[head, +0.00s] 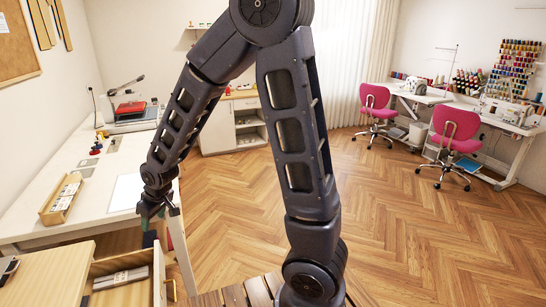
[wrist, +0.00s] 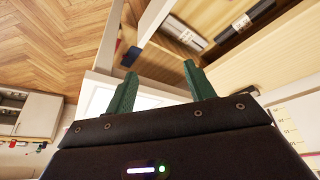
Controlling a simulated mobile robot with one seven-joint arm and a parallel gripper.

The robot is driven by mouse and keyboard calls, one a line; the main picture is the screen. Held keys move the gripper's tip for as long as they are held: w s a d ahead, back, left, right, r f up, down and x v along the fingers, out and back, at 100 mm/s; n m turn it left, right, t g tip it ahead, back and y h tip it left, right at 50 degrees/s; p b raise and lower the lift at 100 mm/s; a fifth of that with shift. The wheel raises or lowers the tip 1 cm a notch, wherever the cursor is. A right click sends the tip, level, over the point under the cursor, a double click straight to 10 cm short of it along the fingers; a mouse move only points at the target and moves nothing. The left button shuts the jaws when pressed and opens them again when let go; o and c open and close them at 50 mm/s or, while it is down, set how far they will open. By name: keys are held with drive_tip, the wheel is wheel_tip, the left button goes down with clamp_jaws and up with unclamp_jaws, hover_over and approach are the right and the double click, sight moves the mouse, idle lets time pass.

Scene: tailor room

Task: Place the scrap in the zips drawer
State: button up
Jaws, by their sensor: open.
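A small dark blue piece, apparently the scrap (head: 150,239), shows just below my gripper (head: 150,218) in the head view. It also shows in the wrist view (wrist: 130,57), ahead of the fingers near the drawer's edge. My gripper (wrist: 161,88) is open, with its green fingers apart and nothing between them. The open drawer (head: 158,276) is below my gripper, under the worktable's near end. It holds grey packs with pale bands (head: 122,278), also seen in the wrist view (wrist: 182,30). I cannot tell whether the blue piece rests inside the drawer or is in the air.
The white worktable (head: 55,222) is beside my gripper and bears an open wooden box (head: 62,199) and a white sheet (head: 126,192). A wooden top (head: 45,277) is at the near left. Open wooden floor (head: 230,215) lies to the right. Pink chairs (head: 455,135) stand far off.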

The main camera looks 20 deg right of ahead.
drive_tip(key=d+r+m+t+h, duration=0.1)
drive_tip(key=d+r+m, duration=0.1)
drive_tip(key=d+r, duration=0.7)
drive_tip(key=d+r+m+h, duration=0.1)
drive_tip(key=d+r+m, duration=0.3)
drive_tip(key=d, duration=0.8)
drive_tip(key=s+d+r+m, duration=0.1)
drive_tip(key=s+d+r, duration=0.3)
drive_tip(key=s+d, duration=0.2)
drive_tip(key=s+d+r+m+h, duration=0.1)
drive_tip(key=s+d+r+m, duration=0.1)
drive_tip(key=s+d, duration=0.4)
drive_tip(key=d+r, duration=0.1)
drive_tip(key=d, duration=0.3)
drive_tip(key=shift+d+r+m, duration=0.25)
drive_tip(key=shift+r+m, duration=0.05)
drive_tip(key=shift+r, duration=0.1)
